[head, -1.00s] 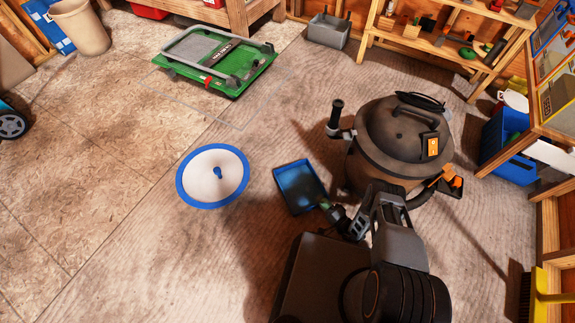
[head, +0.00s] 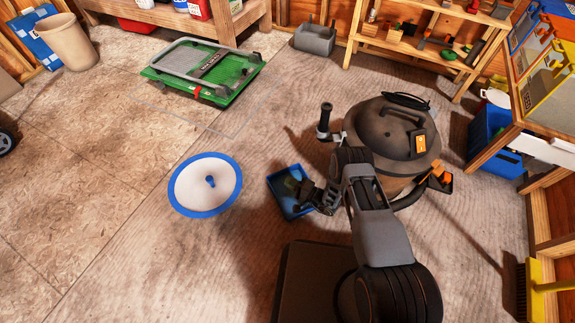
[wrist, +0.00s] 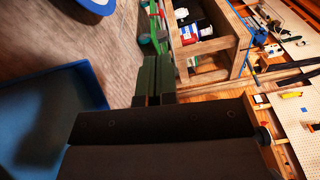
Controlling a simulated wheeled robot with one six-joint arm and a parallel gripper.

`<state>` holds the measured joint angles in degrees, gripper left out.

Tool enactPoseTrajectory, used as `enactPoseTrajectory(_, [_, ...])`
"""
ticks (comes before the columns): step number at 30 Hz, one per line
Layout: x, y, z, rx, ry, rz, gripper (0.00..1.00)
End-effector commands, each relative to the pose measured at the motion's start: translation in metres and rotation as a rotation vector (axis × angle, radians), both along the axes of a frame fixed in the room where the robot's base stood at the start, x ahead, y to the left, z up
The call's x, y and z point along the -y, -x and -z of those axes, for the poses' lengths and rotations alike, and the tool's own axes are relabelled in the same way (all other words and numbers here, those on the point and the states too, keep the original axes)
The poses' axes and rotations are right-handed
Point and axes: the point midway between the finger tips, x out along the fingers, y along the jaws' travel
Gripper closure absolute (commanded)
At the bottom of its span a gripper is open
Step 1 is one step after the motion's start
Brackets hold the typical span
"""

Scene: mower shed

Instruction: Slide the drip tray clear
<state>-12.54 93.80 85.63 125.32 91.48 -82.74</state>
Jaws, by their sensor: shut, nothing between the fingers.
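The drip tray is a shallow blue tray (head: 275,184) on the floor, left of the dark drum-shaped machine (head: 392,128). In the wrist view its blue surface (wrist: 35,125) fills the lower left. My gripper (head: 292,186) is over the tray's right part in the head view and hides some of it. In the wrist view my two gripper fingers (wrist: 152,75) lie side by side, shut and empty, right of the tray. I cannot tell whether they touch it.
A white disc with a blue rim (head: 190,190) lies left of the tray. A green folded platform (head: 225,85) lies at the back. A grey tote (head: 316,40) stands by the shelf (head: 400,45). A blue crate (head: 490,130) stands at right. Floor at front left is clear.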

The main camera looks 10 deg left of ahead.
Motion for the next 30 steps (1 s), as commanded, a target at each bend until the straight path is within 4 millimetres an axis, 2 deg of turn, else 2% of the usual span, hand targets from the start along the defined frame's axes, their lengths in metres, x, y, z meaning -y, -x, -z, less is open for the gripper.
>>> enactPoseTrajectory(1, [-0.002, -0.004, -0.012, -0.003, -0.002, -0.025, 1.0])
enactPoseTrajectory(6, [-0.008, -0.01, -0.045, -0.025, 0.002, -0.119, 1.0])
enactPoseTrajectory(15, [-0.011, -0.012, -0.089, -0.056, 0.029, -0.244, 1.0])
enactPoseTrajectory(21, [-0.011, -0.011, -0.104, -0.067, 0.043, -0.284, 1.0])
enactPoseTrajectory(30, [-0.011, -0.011, -0.108, -0.071, 0.05, -0.299, 1.0])
